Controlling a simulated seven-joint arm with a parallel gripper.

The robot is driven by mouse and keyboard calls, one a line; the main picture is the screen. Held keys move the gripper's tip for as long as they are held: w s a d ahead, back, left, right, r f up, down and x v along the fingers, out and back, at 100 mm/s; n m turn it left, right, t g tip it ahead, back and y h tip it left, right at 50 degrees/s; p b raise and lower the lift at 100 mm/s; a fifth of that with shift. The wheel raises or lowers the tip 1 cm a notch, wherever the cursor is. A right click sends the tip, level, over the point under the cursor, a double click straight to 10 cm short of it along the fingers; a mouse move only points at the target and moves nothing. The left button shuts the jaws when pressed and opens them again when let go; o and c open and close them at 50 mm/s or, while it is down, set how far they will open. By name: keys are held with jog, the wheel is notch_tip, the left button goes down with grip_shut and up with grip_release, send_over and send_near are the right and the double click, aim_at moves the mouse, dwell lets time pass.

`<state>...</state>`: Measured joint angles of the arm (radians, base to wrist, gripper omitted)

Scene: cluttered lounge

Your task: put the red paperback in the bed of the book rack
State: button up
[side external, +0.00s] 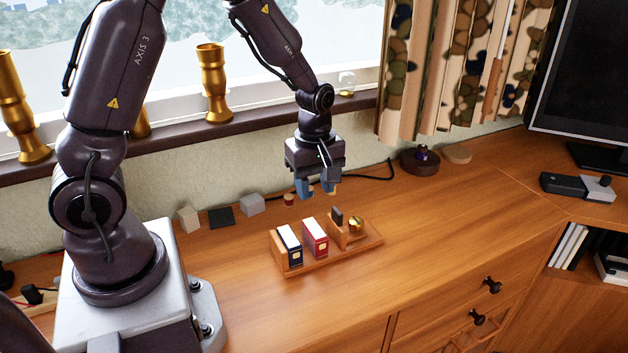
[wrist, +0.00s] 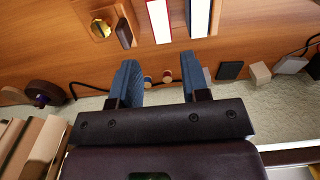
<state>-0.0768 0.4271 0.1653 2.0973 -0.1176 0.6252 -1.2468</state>
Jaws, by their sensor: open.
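The red paperback (side external: 315,238) stands upright within the wooden book rack (side external: 340,262), to the right of a dark blue book (side external: 288,246), with a gap between them. The red paperback (wrist: 158,22) also shows at the top of the wrist view, beside the blue book (wrist: 200,18). My gripper (side external: 317,190) is open and empty, above and behind the rack, fingers pointing down. In the wrist view my gripper (wrist: 160,78) has its blue fingers apart, with the books beyond the fingertips. The lower edges of the books and their contact with the rack are not clear.
The rack's right part holds a brass round object (side external: 355,225) and a small dark block (side external: 337,215). Small blocks (side external: 221,216) stand along the wall, with small red-topped pieces (side external: 289,199) behind the rack. A black cable (side external: 375,178) runs behind. The cabinet top right of the rack is clear.

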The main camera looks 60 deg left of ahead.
jog(key=s+d+r+m+t, duration=0.2)
jog(key=s+d+r+m, duration=0.1)
jog(key=s+r+m, duration=0.4)
jog(key=s+d+r+m+t, duration=0.3)
jog(key=s+r+m, duration=0.4)
jog(key=r+m, duration=0.4)
jog(key=shift+d+r+t, duration=0.3)
jog(key=shift+d+r, duration=0.45)
jog(key=shift+r, duration=0.1)
